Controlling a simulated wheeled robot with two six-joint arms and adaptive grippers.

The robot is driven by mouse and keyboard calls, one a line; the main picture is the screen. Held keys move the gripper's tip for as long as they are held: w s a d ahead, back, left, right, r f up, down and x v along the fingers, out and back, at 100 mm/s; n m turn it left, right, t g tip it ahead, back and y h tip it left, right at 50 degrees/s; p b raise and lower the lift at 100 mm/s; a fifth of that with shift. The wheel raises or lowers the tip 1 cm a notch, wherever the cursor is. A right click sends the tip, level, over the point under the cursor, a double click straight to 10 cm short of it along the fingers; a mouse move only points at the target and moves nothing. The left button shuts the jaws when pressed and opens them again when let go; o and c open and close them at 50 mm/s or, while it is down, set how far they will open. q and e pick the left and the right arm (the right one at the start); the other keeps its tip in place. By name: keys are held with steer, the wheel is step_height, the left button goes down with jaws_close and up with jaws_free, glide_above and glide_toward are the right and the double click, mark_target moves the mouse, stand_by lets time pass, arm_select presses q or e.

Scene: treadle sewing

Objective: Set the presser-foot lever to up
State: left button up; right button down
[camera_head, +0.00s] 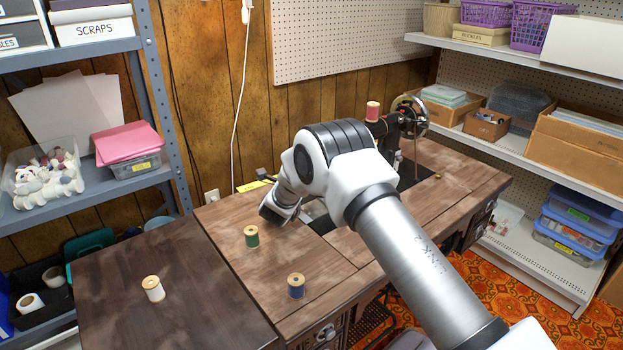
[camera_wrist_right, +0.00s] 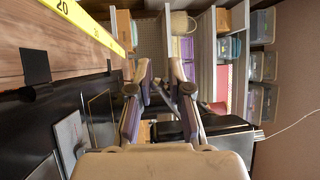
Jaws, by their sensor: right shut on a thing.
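The black sewing machine stands on the wooden treadle table (camera_head: 330,265). My right arm hides most of it in the head view; its handwheel (camera_head: 411,118) shows behind the arm. In the right wrist view, my right gripper (camera_wrist_right: 162,82) has its two fingers close around a thin dark bar (camera_wrist_right: 164,93), which appears to be the presser-foot lever. The lever's height setting cannot be read clearly. The machine's black metal (camera_wrist_right: 40,125) lies close at the left of that view. In the head view the lever and right fingertips are hidden. My left gripper is not in view.
A green spool (camera_head: 251,237) and a blue spool (camera_head: 296,286) stand on the table's left part. A white spool (camera_head: 153,289) stands on the darker side table (camera_head: 190,310). A red spool (camera_head: 372,112) sits atop the machine. Shelves flank both sides.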

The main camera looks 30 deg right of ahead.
steer(key=r+m+h+b, duration=0.1)
steer(key=m+h+b, duration=0.1)
steer(key=b, duration=0.3)
steer(key=r+m+g+h+b, duration=0.1)
steer(key=m+h+b, duration=0.1)
steer(key=m+b, duration=0.3)
steer(key=r+m+h+b, duration=0.1)
steer(key=m+b, duration=0.3)
steer(key=b, duration=0.1)
steer(key=shift+w+r+g+h+b, duration=0.2)
steer(key=shift+g+h+b, duration=0.1)
steer(key=shift+h+b, duration=0.1)
steer(key=shift+r, duration=0.1)
steer(key=c, duration=1.1)
jaws_free()
steer(key=shift+d+r, duration=0.1)
steer(key=shift+d, duration=0.05)
steer(key=shift+o, duration=0.2)
step_height(320, 180, up, 10)
